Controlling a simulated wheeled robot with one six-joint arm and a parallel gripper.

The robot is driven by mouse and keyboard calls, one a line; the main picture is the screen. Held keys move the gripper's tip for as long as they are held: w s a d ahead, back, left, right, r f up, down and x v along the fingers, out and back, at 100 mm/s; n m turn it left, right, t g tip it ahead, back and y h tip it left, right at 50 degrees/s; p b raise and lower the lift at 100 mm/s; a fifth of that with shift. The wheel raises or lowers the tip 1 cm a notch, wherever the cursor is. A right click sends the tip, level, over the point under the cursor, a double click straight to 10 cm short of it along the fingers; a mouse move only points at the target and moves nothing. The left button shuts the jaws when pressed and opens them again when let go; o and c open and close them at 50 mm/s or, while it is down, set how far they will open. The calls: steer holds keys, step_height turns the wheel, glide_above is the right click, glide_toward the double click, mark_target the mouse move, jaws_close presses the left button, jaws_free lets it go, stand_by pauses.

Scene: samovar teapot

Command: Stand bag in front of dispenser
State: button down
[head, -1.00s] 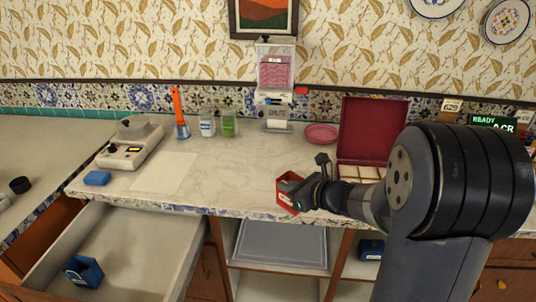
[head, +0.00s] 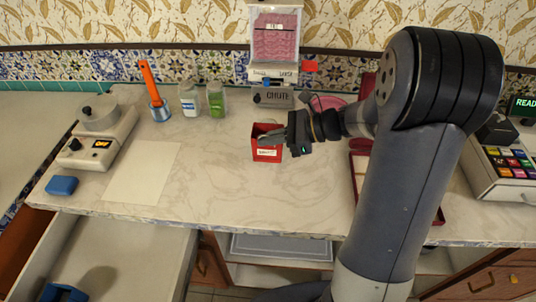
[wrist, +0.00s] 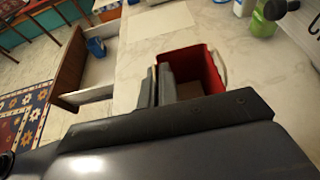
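The red bag (head: 267,153), open at the top with a white label on its front, is upright over the counter, in front of and a little left of the dispenser (head: 275,75). The dispenser has a clear bin of pink contents and a chute marked at its base. My gripper (head: 270,137) reaches in from the right and is shut on the bag's wall. In the wrist view, my gripper's fingers (wrist: 160,84) pinch one side of the red bag (wrist: 200,60), whose inside looks empty. I cannot tell whether its base touches the counter.
A white sheet (head: 140,172), a scale (head: 97,137), an orange-handled tool (head: 150,82) and two bottles stand to the left. An open drawer (head: 120,250) juts out below. An open red case (head: 358,155) lies right of the bag. The counter between bag and chute is clear.

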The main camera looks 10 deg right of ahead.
steer(key=shift+f, duration=3.2)
steer(key=shift+f, duration=0.2)
steer(key=c, duration=1.7)
jaws_free()
steer(key=shift+r, duration=0.2)
steer(key=v, duration=1.2)
steer(key=shift+b, duration=0.4)
